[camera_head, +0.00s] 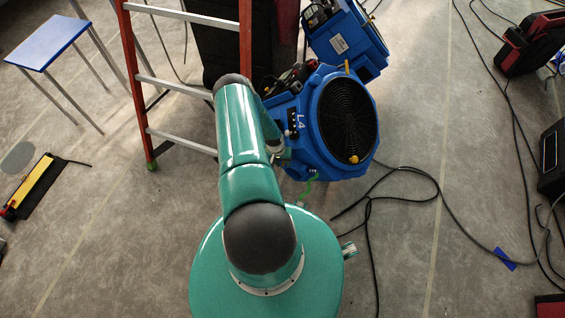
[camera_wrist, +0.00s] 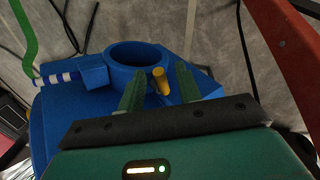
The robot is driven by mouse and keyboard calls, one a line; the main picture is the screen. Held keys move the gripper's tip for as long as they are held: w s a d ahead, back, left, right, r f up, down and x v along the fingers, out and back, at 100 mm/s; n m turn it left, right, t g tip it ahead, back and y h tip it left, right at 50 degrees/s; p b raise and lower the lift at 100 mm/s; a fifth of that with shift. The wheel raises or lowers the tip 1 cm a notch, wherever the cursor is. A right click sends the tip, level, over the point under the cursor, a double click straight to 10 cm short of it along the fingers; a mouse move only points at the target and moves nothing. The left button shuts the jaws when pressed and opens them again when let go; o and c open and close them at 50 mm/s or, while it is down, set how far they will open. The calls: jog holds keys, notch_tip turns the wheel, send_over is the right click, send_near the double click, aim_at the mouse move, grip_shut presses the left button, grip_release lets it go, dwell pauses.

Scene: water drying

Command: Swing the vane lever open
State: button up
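A blue drying fan (camera_head: 325,125) marked "L4" stands past my arm in the head view, its round black grille facing up and right. A yellow peg (camera_head: 347,66) shows at its top rim and a yellow knob (camera_head: 353,159) low on the grille. In the wrist view, a short yellow lever (camera_wrist: 161,81) stands beside a blue ring-shaped collar (camera_wrist: 135,56) on the blue housing (camera_wrist: 85,115). My gripper (camera_wrist: 160,84) is open, one green finger either side of the lever in the picture; the right finger looks nearer. Contact cannot be told. My arm hides the gripper in the head view.
A second blue machine (camera_head: 346,38) stands behind the fan. An orange ladder (camera_head: 134,75) stands at the left, near a blue-topped stool (camera_head: 47,41). Black cables (camera_head: 440,190) loop over the floor at the right.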

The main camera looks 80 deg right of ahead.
grip_shut()
jog(key=shift+w+a+f+m+g+h, duration=0.1)
jog(key=shift+w+f+m+g+h, duration=0.15)
jog(key=shift+m+h, duration=0.35)
jog(key=shift+w+a+f+m+g+h, duration=0.1)
jog(key=shift+w+f+m+g+h, duration=0.2)
jog(key=shift+m, duration=0.45)
jog(key=shift+w+a+f+m+g+h, duration=0.15)
jog(key=shift+m+g+h, duration=0.1)
jog(key=shift+m+h, duration=0.4)
jog(key=shift+d, duration=0.1)
grip_release()
